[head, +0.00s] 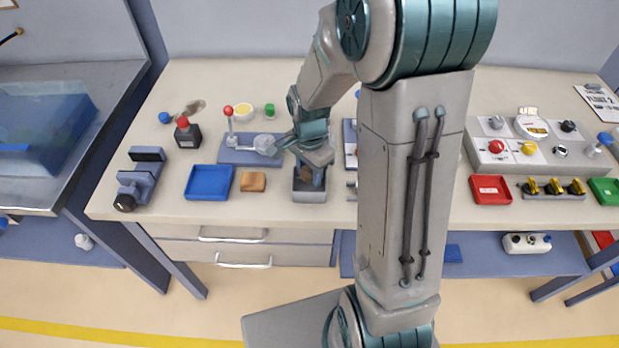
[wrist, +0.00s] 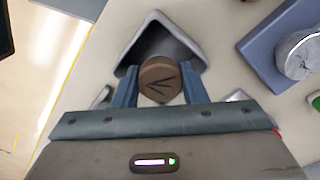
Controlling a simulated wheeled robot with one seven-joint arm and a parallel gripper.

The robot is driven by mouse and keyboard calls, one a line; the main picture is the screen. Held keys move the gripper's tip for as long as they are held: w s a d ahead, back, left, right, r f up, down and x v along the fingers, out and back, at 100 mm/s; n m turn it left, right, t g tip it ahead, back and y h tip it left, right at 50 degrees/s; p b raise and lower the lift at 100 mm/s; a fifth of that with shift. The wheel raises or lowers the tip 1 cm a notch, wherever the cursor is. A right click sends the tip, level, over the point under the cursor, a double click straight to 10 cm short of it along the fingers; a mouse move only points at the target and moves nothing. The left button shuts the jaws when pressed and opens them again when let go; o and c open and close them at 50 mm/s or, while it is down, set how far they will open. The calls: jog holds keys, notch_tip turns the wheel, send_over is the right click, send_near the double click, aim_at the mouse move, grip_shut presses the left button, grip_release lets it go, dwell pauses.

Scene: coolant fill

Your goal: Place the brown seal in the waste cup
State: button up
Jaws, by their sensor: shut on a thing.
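The brown seal (wrist: 160,74) is a round disc with dark lines on its face. My gripper (wrist: 160,88) is shut on it, with one blue-grey finger on each side. In the wrist view the seal overlaps the near part of the grey square waste cup (wrist: 157,36), whose dark hollow shows beyond it. In the head view my gripper (head: 313,176) points down at the cup (head: 309,196), near the front edge of the bench. A little brown shows between the fingers there. I cannot tell whether the seal is above the rim or just inside it.
A tan block (head: 253,181) and a blue tray (head: 209,182) lie left of the cup. A blue-grey fixture with a red-knobbed lever (head: 228,112) stands behind them. A red tray (head: 490,189) and a control panel (head: 520,142) are on the right. My arm hides the middle of the bench.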

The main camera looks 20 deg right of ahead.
aim_at(309, 181)
jog(key=shift+f, duration=1.8)
jog(key=shift+f, duration=0.15)
jog(key=o, duration=0.4)
jog(key=shift+o, duration=0.7)
